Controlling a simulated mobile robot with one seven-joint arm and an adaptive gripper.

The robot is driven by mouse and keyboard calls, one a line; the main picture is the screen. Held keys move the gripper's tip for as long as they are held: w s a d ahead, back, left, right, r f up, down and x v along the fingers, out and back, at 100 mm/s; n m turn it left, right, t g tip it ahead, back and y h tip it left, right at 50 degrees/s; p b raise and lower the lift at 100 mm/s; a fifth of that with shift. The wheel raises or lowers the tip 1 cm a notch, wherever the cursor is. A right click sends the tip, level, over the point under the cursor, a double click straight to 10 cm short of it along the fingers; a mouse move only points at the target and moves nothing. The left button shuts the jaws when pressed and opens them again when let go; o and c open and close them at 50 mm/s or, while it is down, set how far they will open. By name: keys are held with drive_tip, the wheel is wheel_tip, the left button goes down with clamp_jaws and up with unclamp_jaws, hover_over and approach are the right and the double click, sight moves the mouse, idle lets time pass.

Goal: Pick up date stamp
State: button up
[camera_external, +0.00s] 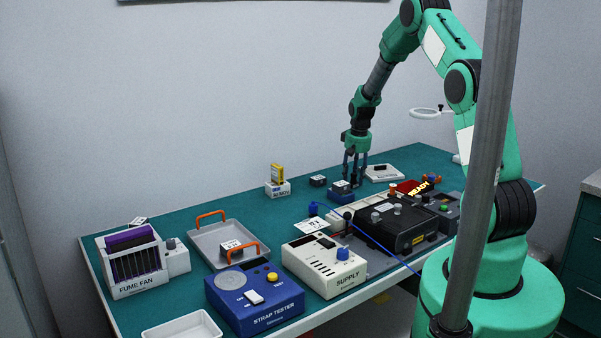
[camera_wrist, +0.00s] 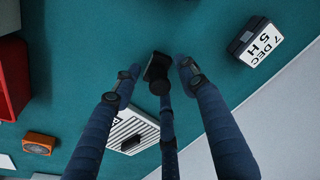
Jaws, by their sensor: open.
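My gripper (camera_external: 353,182) is open, pointing down over the back of the green bench. A similar dark block on a blue base (camera_external: 342,188) is close beside my fingers there.
A white lined plate (camera_wrist: 106,137) with a small black piece lies beyond my fingers, also in the external view (camera_external: 392,176). A red READY display (camera_external: 413,187) is to the right. A yellow item in a white holder (camera_external: 278,187) stands left. The wall borders the bench's back.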

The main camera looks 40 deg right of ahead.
clamp_jaws()
drive_tip(key=shift+r+p, duration=0.8)
drive_tip(key=shift+r, duration=4.2)
